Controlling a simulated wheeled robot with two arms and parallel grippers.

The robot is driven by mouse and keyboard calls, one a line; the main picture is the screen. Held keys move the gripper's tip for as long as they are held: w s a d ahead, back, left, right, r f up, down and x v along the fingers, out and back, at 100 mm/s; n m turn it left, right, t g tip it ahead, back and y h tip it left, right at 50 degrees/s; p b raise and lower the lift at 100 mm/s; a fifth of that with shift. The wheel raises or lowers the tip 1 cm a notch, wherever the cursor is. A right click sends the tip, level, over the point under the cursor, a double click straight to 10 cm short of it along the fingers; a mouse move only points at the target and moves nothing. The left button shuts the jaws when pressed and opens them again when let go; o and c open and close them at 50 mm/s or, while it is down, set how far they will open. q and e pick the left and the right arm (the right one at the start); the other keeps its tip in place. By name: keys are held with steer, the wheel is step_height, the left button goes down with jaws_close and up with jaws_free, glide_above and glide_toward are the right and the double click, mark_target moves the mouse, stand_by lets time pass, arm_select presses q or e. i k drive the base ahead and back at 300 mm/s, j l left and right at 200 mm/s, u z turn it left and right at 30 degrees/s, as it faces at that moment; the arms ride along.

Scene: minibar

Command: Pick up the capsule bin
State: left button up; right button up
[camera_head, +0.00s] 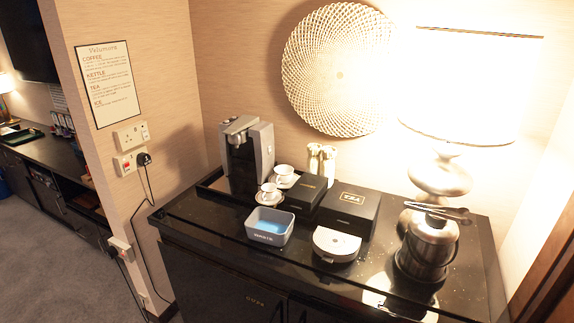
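A small grey open-topped bin (283,240), which looks like the capsule bin, stands upright near the front edge of the black counter. Its inside shows light blue, and its front carries small lettering too blurred to read surely. It sits in front of the coffee machine and the cups, left of a round white-topped item. Neither of my grippers is in view.
The coffee machine (246,155) stands behind the bin. Two cups on saucers, a dark box, and a black tea box (348,208) stand close by. A metal ice bucket (427,250) with tongs and a lamp (440,178) are at right. The counter's (195,212) front left is clear.

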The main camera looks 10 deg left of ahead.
mark_target(247, 165)
steer(key=i+j+z, duration=0.15)
steer(key=j+z, duration=0.25)
steer(key=j, duration=0.35)
steer(key=i+j+z, duration=0.1)
steer(key=j+z, duration=0.35)
steer(key=j, duration=0.3)
